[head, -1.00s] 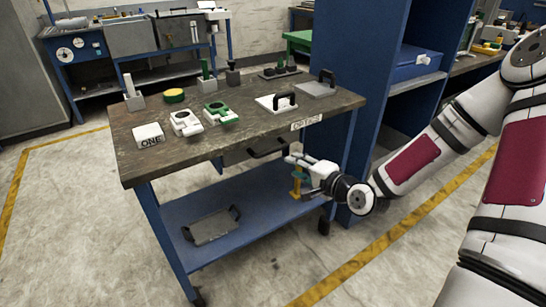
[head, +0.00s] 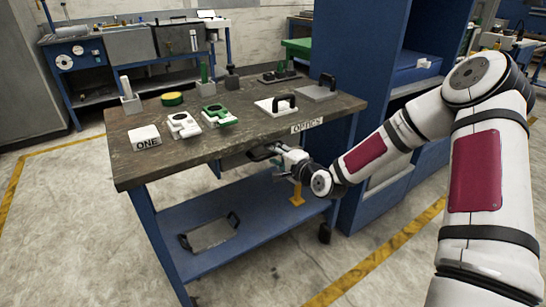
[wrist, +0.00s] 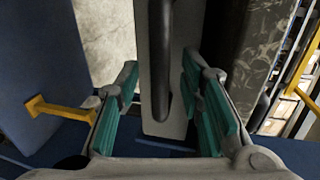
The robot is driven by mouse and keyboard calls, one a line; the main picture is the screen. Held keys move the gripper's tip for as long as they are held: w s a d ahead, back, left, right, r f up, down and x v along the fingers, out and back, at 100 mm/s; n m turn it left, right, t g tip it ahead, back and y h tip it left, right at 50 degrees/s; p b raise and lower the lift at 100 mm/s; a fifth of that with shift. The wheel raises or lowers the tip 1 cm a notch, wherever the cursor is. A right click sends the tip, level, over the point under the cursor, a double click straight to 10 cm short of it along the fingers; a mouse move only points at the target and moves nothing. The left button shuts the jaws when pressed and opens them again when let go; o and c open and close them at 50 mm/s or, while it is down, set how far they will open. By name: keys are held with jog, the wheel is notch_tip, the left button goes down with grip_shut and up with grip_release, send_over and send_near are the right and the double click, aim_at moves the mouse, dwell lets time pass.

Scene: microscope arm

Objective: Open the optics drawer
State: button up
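The optics drawer (head: 233,160) is a grey box under the right part of the worktable, beneath the "OPTICS" label (head: 307,125). It looks closed. In the wrist view its pale grey front (wrist: 155,122) runs up the middle, with the dark bar handle (wrist: 161,60) across it. My gripper (head: 268,151) is at the handle and hides most of it in the head view. In the wrist view my gripper (wrist: 160,75) is open, one teal-padded finger on each side of the handle, with gaps visible. I cannot tell any contact.
The worktable (head: 130,176) carries a block marked ONE (head: 144,137), white and green parts, and handled plates. A grey handled tray (head: 210,234) lies on the blue lower shelf (head: 245,238). A yellow bracket (wrist: 60,110) stands left of my gripper. A blue cabinet (head: 358,110) stands at right.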

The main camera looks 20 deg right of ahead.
jog(key=shift+w+a+f, duration=0.15)
jog(key=shift+w+a, duration=0.05)
jog(key=shift+w, duration=0.4)
grip_shut()
jog(key=shift+s, duration=0.15)
